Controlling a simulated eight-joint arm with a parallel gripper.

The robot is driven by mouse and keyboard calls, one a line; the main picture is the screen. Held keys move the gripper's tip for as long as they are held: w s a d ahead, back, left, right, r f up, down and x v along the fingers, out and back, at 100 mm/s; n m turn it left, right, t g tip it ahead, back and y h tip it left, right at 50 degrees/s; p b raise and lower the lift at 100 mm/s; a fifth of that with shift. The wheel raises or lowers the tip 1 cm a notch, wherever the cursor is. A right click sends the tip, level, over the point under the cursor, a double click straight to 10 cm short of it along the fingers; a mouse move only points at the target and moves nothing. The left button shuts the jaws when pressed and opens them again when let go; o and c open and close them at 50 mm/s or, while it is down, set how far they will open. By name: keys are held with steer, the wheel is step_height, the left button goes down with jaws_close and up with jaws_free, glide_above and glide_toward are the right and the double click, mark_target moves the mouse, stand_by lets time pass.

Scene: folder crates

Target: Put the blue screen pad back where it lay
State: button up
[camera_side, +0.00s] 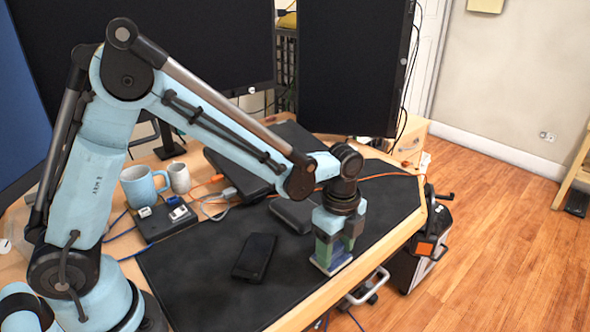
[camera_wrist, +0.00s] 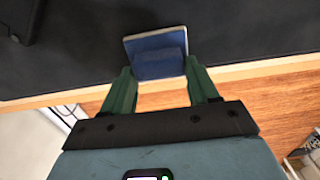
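The blue screen pad (camera_wrist: 157,42) has a pale-edged flat plate and a raised blue block. It lies between the green fingers of my gripper (camera_wrist: 159,70) in the wrist view. The fingertips are against the two sides of the block, so my gripper looks shut on it. In the side view my gripper (camera_side: 335,250) points down at the front right of the dark desk mat (camera_side: 200,285), close to the desk edge. The pad (camera_side: 330,265) shows low between the fingers, partly hidden. I cannot tell whether its plate touches the mat.
A black phone (camera_side: 254,257) lies on the mat left of my gripper. A dark rounded case (camera_side: 292,213) lies behind it. A blue mug (camera_side: 143,187), a smaller pale mug (camera_side: 178,178) and a dark box (camera_side: 166,222) stand at the left. Monitors rise behind; cables cross the desk.

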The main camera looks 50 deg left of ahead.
mark_target(336, 249)
steer(key=o, duration=0.3)
step_height(336, 249, up, 12)
steer(key=shift+s+a+n+t, duration=1.2)
steer(key=shift+s+a+n, duration=0.6)
steer(key=shift+n, duration=1.2)
steer(key=shift+s+a+n+t, duration=1.2)
steer(key=shift+s+a+n, duration=0.6)
steer(key=shift+n, duration=1.2)
steer(key=shift+s+a+n+t, duration=1.2)
steer(key=shift+s+a+n, duration=0.6)
steer(key=shift+n, duration=1.2)
